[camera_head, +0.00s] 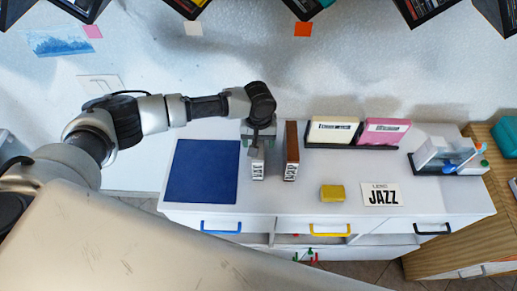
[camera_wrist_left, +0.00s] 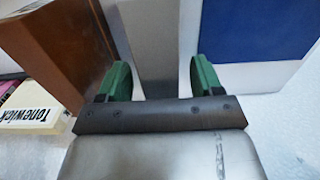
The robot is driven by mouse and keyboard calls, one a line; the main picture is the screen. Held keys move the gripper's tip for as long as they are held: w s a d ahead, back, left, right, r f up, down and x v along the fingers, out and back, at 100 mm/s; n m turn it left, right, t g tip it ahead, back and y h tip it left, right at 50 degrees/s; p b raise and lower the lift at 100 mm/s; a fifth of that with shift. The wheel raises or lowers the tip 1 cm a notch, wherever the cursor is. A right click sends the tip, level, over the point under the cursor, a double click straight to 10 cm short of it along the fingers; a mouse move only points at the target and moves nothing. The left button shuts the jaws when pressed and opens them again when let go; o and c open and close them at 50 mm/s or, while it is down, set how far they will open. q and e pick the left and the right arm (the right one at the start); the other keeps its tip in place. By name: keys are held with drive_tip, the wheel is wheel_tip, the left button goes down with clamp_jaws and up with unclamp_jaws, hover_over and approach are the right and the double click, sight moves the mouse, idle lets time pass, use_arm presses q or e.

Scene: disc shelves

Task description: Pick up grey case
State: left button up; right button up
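The grey case (camera_head: 257,168) stands upright on the white cabinet, with a black-and-white label on its near end. My left gripper (camera_head: 259,138) is over its far part and hides some of it. In the left wrist view the grey case (camera_wrist_left: 155,45) runs between the green fingertips of my left gripper (camera_wrist_left: 162,80). The fingers are spread, one on each side, with a narrow gap seeming to show beside the case. My right gripper is not in view.
A brown case (camera_head: 291,150) stands close on the right; a blue mat (camera_head: 207,172) lies on the left. Cream (camera_head: 334,131) and pink (camera_head: 384,132) cases stand in a black holder. A yellow block (camera_head: 332,192) and a JAZZ card (camera_head: 380,194) lie in front.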

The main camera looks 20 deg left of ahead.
use_arm(q)
drive_tip(key=shift+r, duration=0.1)
drive_tip(key=c, duration=1.2)
